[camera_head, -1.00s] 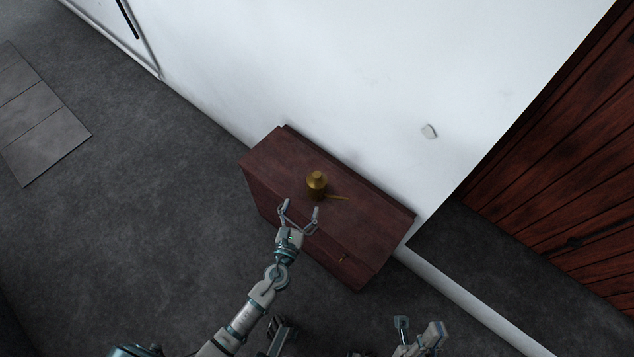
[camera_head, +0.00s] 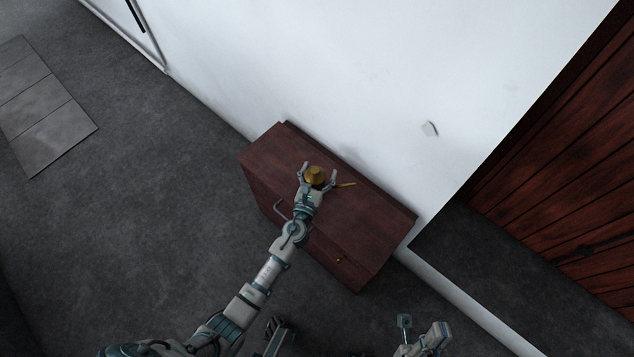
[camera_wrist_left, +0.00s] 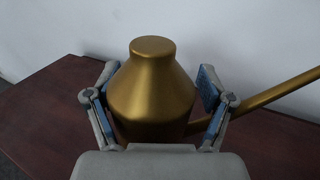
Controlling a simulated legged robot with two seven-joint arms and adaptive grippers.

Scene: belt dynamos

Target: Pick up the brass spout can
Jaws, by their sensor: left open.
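The brass spout can (camera_head: 316,174) stands upright on the dark red-brown cabinet (camera_head: 362,223). Its thin spout (camera_head: 345,185) points right. My left gripper (camera_head: 319,175) is open, with one finger on each side of the can. In the left wrist view the can (camera_wrist_left: 153,90) fills the space between the two blue-padded fingers, with a small gap visible at its upper sides. The spout (camera_wrist_left: 270,95) passes by the right finger. The can's lower part is hidden behind my gripper.
A white wall (camera_head: 360,80) rises right behind the cabinet. A dark red plank door (camera_head: 560,190) stands at the right. The cabinet top right of the spout is bare. Grey floor (camera_head: 150,220) lies open at the left.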

